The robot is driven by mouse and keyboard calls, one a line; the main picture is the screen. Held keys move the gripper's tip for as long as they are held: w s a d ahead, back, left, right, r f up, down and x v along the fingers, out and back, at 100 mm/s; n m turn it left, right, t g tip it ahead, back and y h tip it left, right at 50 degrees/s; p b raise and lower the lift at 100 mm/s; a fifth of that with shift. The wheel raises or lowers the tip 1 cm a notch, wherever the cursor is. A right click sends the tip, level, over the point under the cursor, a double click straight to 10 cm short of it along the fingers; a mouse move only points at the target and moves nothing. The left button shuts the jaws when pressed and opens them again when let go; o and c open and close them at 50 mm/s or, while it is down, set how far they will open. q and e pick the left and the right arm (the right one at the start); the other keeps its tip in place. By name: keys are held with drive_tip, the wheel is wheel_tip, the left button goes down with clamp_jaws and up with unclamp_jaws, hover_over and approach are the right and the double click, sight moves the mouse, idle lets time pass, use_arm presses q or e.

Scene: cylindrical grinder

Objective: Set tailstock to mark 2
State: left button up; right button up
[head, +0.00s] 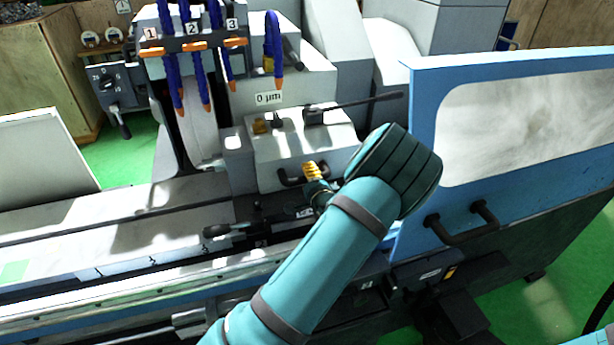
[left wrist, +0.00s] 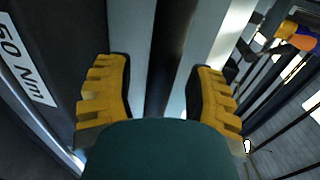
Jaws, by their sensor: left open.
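Small numbered marks (head: 125,266) run along the bed's front edge, left of the tailstock. A black lever (head: 228,230) lies low in front of the tailstock. In the left wrist view my yellow fingers (left wrist: 163,82) are apart, with a dark bar (left wrist: 170,55) between them; contact is not clear. My right gripper is not in view.
A blue door with a window (head: 520,120) stands right of my forearm. Purple nozzles (head: 198,75) numbered 1 to 3 hang above the bed. The bed (head: 60,230) is largely clear to the left.

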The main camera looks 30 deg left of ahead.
use_arm(q)
drive_tip(key=shift+x, duration=0.8)
drive_tip(key=shift+o, duration=0.3)
drive_tip(key=c, duration=1)
drive_tip(key=shift+f, duration=0.1)
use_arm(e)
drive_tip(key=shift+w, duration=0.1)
